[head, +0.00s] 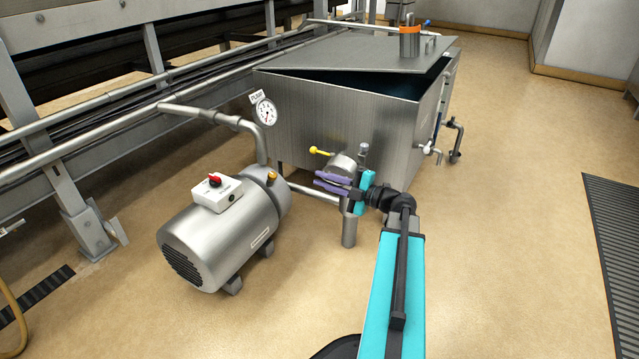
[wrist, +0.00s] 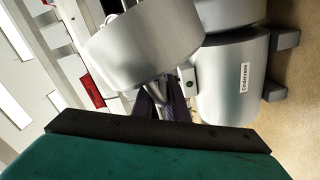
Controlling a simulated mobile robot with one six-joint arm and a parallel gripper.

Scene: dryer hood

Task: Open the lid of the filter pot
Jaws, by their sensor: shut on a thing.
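The filter pot (head: 349,230) is a small upright steel cylinder on the pipe between the pump and the tank. A round steel part, seemingly its lid (head: 343,162), shows just behind my gripper (head: 324,184). In the wrist view, the lid (wrist: 145,48) looks like a broad, shallow steel cup, tilted in the picture. The purple fingers of my gripper (wrist: 163,106) are shut on a thin metal piece, seemingly the lid's handle (wrist: 160,88), below its rim. The fingers hide much of the grip and of the pot's top. How far the lid stands open is unclear.
The pump motor (head: 222,235) with a red switch stands close to the left. The steel tank (head: 345,115) with a slightly raised cover is behind. A yellow-handled valve (head: 320,151) is near my gripper. Floor to the right is clear up to a dark grate (head: 615,225).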

